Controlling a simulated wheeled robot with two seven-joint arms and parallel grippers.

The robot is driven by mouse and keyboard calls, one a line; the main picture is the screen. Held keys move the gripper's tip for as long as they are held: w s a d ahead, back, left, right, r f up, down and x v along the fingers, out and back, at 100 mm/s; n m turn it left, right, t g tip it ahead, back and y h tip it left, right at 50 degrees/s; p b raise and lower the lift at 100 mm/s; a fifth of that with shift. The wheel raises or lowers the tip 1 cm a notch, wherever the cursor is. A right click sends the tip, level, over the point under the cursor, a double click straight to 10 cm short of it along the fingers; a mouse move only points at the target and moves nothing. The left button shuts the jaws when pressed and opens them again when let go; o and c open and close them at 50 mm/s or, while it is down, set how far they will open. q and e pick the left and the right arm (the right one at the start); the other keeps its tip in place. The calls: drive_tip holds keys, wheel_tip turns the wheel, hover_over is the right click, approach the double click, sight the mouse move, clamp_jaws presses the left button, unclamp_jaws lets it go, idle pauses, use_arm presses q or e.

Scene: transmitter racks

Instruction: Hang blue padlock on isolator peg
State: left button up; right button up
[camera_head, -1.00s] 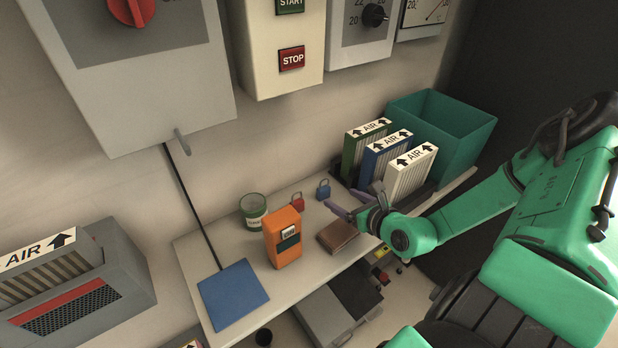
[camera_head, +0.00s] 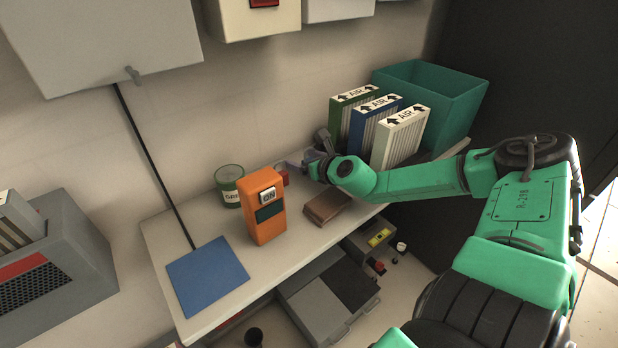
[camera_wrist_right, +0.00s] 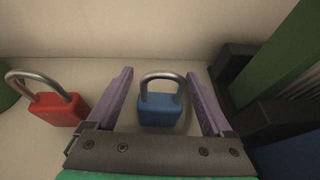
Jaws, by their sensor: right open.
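The blue padlock (camera_wrist_right: 160,108) stands upright on the shelf in the right wrist view, its metal shackle on top. My right gripper (camera_wrist_right: 158,74) is open, with its two purple fingers on either side of the padlock and a gap on both sides. In the head view the right gripper (camera_head: 297,163) is low over the back of the shelf and hides the blue padlock. A grey peg (camera_head: 133,75) sticks out at the bottom of the grey wall box (camera_head: 105,40). My left gripper is not in view.
A red padlock (camera_wrist_right: 57,109) stands left of the gripper. On the shelf (camera_head: 215,218) are a green can (camera_head: 229,187), an orange device (camera_head: 265,208), a brown block (camera_head: 327,207) and a blue mat (camera_head: 207,276). Air filters (camera_head: 400,135) and a green bin (camera_head: 440,100) are at the right.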

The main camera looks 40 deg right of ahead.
drive_tip(key=shift+s+r, duration=0.1)
drive_tip(key=shift+r, duration=0.1)
clamp_jaws()
wheel_tip(320, 180, up, 20)
drive_tip(key=p, duration=0.6)
drive_tip(key=shift+p, duration=0.35)
